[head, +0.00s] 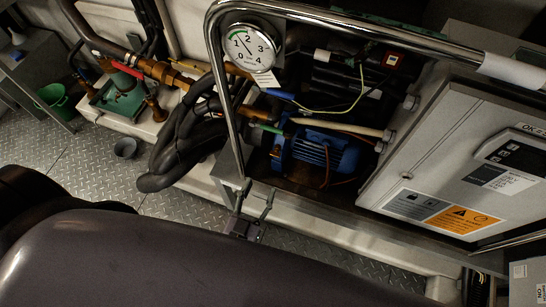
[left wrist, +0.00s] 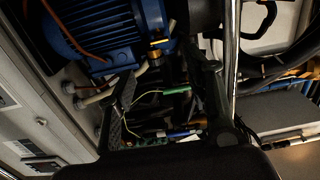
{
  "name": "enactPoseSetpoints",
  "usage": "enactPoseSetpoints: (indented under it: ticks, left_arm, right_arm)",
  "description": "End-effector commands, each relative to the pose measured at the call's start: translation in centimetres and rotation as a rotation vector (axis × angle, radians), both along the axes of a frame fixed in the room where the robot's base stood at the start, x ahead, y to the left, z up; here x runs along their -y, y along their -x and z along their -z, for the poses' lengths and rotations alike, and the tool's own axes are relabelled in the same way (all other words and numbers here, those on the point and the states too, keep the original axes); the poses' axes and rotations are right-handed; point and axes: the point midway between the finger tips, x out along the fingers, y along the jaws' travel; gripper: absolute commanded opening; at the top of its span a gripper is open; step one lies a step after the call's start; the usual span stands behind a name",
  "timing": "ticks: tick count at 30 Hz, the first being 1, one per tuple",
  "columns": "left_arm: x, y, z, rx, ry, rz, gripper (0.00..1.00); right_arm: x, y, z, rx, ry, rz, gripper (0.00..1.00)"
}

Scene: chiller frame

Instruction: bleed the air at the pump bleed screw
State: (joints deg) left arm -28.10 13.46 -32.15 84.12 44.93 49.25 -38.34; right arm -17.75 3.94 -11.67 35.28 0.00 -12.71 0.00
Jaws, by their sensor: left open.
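The blue pump (head: 322,152) sits inside the open frame bay in the head view, and its ribbed blue body (left wrist: 95,35) fills the upper left of the left wrist view. A small yellow-topped brass fitting (left wrist: 155,52) shows beside the pump; I cannot tell for sure whether it is the bleed screw. My left gripper (head: 258,189) is open and empty in front of the bay, below and left of the pump. In the left wrist view its fingers (left wrist: 167,76) stand apart, with the fitting seen beyond the gap. My right gripper is not seen.
A tubular rail (head: 236,150) and a pressure gauge (head: 250,47) stand at the bay's left. The control cabinet (head: 450,170) bounds it on the right. Thick black hoses (head: 185,140) hang at left. A green-handled part (left wrist: 177,90) lies beyond my left fingers. A green bucket (head: 55,97) stands far left.

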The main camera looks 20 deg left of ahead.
Motion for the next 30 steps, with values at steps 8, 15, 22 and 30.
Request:
enactPoseSetpoints:
  ticks: [8, 15, 22, 30]
  left_arm:
    - [0.2, -6.2, -0.1, 0.002, -0.001, 0.002, 0.47]
    - [0.4, -9.6, 0.0, -0.001, 0.0, 0.002, 0.47]
    - [0.4, -10.6, 0.0, -0.001, 0.0, 0.002, 0.47]
    - [0.4, -10.5, 0.1, -0.001, 0.0, 0.002, 0.42]
  right_arm:
    - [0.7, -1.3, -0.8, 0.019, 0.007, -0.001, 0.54]
    - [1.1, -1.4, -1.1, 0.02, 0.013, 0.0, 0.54]
    - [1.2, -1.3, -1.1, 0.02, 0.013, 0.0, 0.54]
    - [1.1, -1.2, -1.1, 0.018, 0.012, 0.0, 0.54]
